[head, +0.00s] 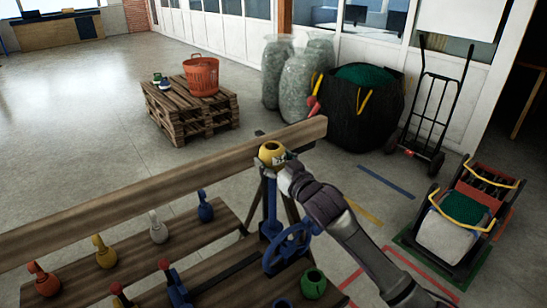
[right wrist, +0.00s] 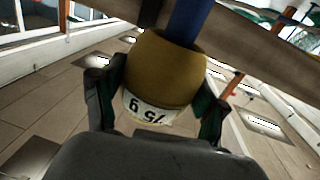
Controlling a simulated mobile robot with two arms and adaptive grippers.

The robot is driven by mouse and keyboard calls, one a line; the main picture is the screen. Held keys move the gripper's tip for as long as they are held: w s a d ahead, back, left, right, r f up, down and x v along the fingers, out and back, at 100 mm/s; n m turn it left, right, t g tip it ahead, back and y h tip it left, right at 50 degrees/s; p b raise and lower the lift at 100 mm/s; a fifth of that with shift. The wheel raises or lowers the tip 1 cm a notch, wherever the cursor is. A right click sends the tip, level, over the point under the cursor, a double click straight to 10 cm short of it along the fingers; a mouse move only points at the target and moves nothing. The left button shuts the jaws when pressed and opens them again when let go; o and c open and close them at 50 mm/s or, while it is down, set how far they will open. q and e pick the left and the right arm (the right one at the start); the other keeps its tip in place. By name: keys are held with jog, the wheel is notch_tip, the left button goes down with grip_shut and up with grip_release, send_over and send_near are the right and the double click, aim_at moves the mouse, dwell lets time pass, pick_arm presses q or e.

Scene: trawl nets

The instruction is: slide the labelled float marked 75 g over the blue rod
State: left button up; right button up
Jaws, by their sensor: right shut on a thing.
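The yellow float (head: 270,150) has a dark hole in its top. In the right wrist view the float (right wrist: 165,68) carries a white label reading 75 g, upside down in the picture. My right gripper (head: 282,160) is shut on it, with a finger on each side. The blue rod (head: 271,205) stands upright directly below the float in the head view. In the right wrist view the blue rod (right wrist: 187,22) meets the float's far end. I cannot tell whether its tip is inside the hole. My left gripper is not in view.
A wooden beam (head: 150,187) runs close behind the float. A blue handwheel (head: 288,247) sits at the rod's foot. A green float (head: 313,283) is on the bench at the front. Several coloured bottle-shaped pieces (head: 103,250) stand at left. A pallet (head: 212,115) is farther back.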

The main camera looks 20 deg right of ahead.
jog(key=o, duration=1.3)
jog(key=shift+c, duration=0.2)
jog(key=shift+s+d+f, duration=0.1)
jog(key=shift+s, duration=0.35)
jog(key=v, duration=1.1)
